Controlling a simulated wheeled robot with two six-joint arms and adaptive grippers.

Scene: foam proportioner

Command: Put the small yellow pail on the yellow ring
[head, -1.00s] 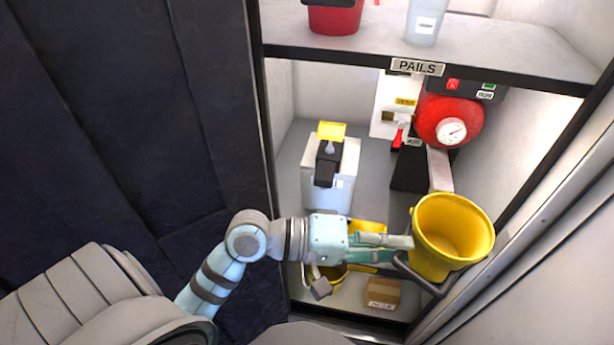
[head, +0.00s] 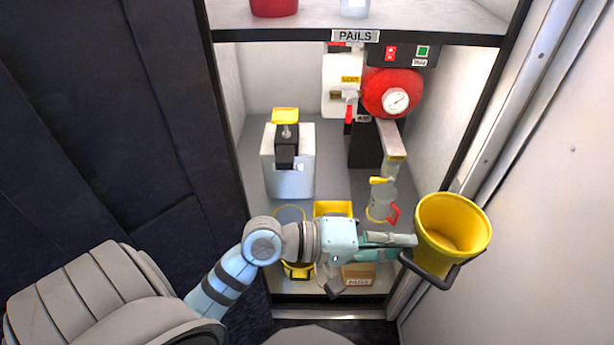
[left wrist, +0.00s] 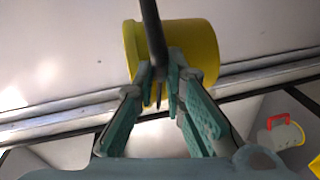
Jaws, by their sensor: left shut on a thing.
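A yellow pail (head: 432,258) is in my left gripper (head: 412,247), off the shelves and in front of the cabinet's right frame. The gripper is shut on the pail's dark handle, which also shows between the fingers in the left wrist view (left wrist: 152,40). The pail (left wrist: 200,48) is beyond the fingertips there, its mouth tipped toward the head camera. A thin yellow ring (head: 290,206) lies on the middle shelf, left of a yellow box and behind my left arm, its near part hidden. My right gripper is not in view.
A white container (head: 288,178), a clear jug with a red handle (head: 382,203) and a yellow box (head: 333,208) stand on the middle shelf. A red device with a gauge (head: 388,92) is behind. Another yellow pail (head: 298,271) and a carton (head: 358,275) are below.

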